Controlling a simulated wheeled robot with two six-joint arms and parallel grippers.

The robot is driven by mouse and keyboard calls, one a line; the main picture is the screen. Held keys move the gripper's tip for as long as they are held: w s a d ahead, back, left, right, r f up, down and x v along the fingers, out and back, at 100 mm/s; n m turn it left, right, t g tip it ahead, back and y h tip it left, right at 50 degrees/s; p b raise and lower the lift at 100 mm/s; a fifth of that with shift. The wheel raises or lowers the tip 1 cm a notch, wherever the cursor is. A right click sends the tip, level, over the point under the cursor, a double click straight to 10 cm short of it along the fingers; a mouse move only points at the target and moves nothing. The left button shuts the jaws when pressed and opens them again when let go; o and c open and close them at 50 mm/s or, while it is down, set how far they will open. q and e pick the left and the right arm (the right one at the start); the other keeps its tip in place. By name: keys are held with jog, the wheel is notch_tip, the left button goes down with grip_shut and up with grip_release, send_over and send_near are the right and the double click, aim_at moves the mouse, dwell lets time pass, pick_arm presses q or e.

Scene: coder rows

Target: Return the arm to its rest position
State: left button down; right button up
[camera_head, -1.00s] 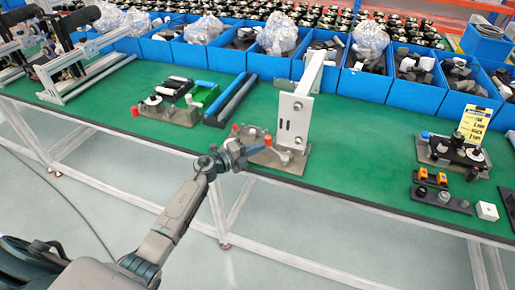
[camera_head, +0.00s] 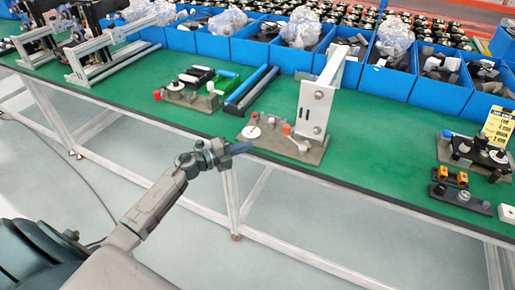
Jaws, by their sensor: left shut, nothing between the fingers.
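My left gripper (camera_head: 238,149) is in the middle of the head view, at the end of my left arm (camera_head: 160,200). It is shut and empty. The fixture (camera_head: 282,145) with a tall white upright plate (camera_head: 318,105) stands on the table just behind and to the right of the gripper. My right gripper is not in view.
Blue bins (camera_head: 385,82) with parts line the back of the table. Another fixture (camera_head: 190,95) and blue bars (camera_head: 250,88) lie left of centre. A black fixture (camera_head: 478,155) and a block with orange buttons (camera_head: 450,178) stand at right. The grey floor (camera_head: 300,275) in front is clear.

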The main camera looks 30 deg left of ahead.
pick_arm(q)
jog(key=shift+s+a, duration=0.45)
jog(key=shift+s, duration=0.05)
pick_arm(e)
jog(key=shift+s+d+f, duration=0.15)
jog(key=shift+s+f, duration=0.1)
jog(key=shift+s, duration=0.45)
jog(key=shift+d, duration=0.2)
